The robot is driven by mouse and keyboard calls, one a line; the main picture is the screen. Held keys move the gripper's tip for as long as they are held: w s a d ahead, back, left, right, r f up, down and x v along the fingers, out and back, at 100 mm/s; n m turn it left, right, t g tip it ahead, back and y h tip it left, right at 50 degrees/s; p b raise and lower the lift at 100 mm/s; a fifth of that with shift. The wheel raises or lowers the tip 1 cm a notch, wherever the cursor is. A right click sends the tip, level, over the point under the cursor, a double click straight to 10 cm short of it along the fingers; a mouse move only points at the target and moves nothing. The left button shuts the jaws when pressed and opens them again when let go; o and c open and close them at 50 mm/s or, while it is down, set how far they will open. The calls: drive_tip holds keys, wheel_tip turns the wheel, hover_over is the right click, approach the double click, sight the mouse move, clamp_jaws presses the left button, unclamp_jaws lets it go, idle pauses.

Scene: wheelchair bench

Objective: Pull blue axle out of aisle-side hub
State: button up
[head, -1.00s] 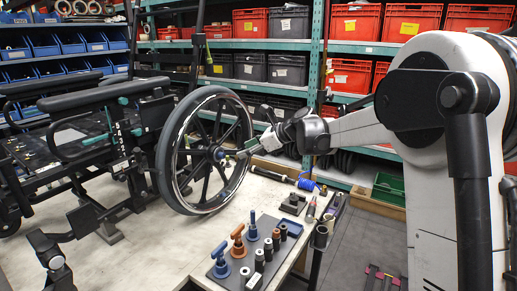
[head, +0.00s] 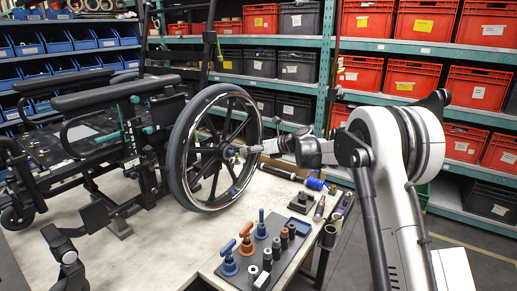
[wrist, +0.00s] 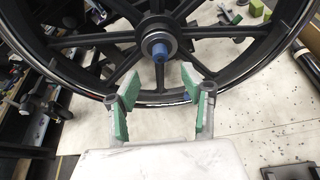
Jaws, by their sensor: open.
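The blue axle (wrist: 159,55) sticks out of the hub (wrist: 159,42) at the centre of the near black spoked wheel (head: 192,188). In the wrist view its blue end is just beyond and between my green-padded fingertips. My gripper (wrist: 160,80) is open, with empty space between the fingers. In the head view the blue axle end (head: 230,153) shows at the hub, and my gripper (head: 250,150) is just right of it. Whether a finger touches the axle cannot be told. The axle's inner part is hidden in the hub.
The wheelchair (head: 110,140) stands on the pale bench (head: 140,240). A dark tray (head: 240,258) holds blue and orange T-handled pins and several dark cylinders in front of the wheel. A black tool with a coiled blue cord (head: 314,183) lies right of the wheel. Shelves with bins stand behind.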

sight(234, 153)
drive_tip(key=p+x, duration=0.1)
drive_tip(key=x, duration=0.7)
drive_tip(key=shift+a, duration=0.1)
clamp_jaws()
idle(0.4)
drive_tip(key=shift+s+d, duration=0.25)
drive_tip(key=shift+d, duration=0.25)
drive_tip(key=shift+s+d+b, duration=0.4)
drive_tip(key=shift+s+d, duration=0.2)
drive_tip(key=shift+d, duration=0.2)
drive_tip(key=shift+s+d+b, duration=0.4)
drive_tip(key=shift+s+d, duration=0.15)
drive_tip(key=shift+d, duration=0.25)
idle(0.4)
